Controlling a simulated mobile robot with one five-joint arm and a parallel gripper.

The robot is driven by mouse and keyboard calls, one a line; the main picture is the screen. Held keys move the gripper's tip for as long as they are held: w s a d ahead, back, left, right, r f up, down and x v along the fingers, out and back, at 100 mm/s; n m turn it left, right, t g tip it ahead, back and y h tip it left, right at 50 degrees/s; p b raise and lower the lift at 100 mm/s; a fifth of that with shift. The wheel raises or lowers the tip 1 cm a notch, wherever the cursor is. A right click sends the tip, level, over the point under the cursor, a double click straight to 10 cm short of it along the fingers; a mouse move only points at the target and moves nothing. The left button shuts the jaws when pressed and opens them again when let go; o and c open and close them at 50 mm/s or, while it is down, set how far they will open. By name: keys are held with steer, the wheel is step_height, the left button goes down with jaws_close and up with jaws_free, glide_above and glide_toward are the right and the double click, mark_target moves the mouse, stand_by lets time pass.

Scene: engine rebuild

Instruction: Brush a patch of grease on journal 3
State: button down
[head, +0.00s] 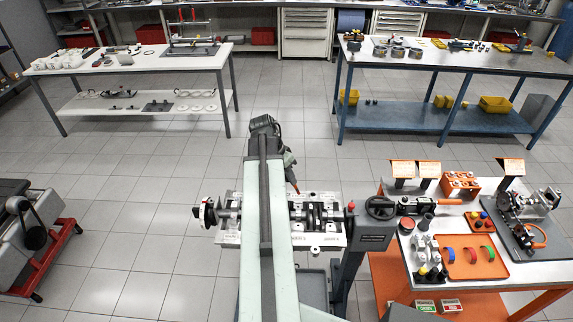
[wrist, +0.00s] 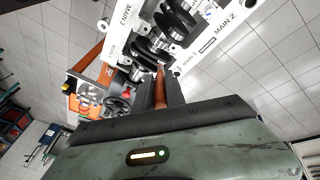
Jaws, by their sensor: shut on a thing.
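The crankshaft (head: 328,211) lies across a white labelled block (head: 325,240) on a stand, partly hidden behind my arm in the head view. In the wrist view the crankshaft (wrist: 176,22) shows at the top, beside white plates marked MAIN. My gripper (head: 290,166) is beyond the crankshaft and shut on a slim red-brown brush (head: 294,187), which points down toward it. The brush handle (wrist: 160,88) also shows in the wrist view. Its tip is too small to tell whether it touches a journal. I cannot tell which journal is journal 3, or see grease.
An orange-and-white bench (head: 470,292) with parts and an orange tray stands close at right. A handwheel (head: 380,207) is at the stand's right end. A blue bench (head: 440,115) and a white bench (head: 150,60) stand behind.

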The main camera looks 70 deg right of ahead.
step_height(320, 180, up, 4)
steer(key=m, duration=0.1)
steer(key=m+p, duration=0.1)
steer(key=m, duration=0.1)
steer(key=m+p, duration=0.1)
steer(key=m, duration=0.1)
steer(key=shift+w+d+f+y, duration=0.15)
steer(key=shift+f+y, duration=0.1)
steer(key=shift+y, duration=0.05)
steer(key=m, duration=0.3)
steer(key=shift+r+p, duration=0.35)
steer(key=shift+p, duration=0.05)
step_height(320, 180, down, 5)
steer(key=b, duration=0.5)
steer(key=shift+f, duration=0.15)
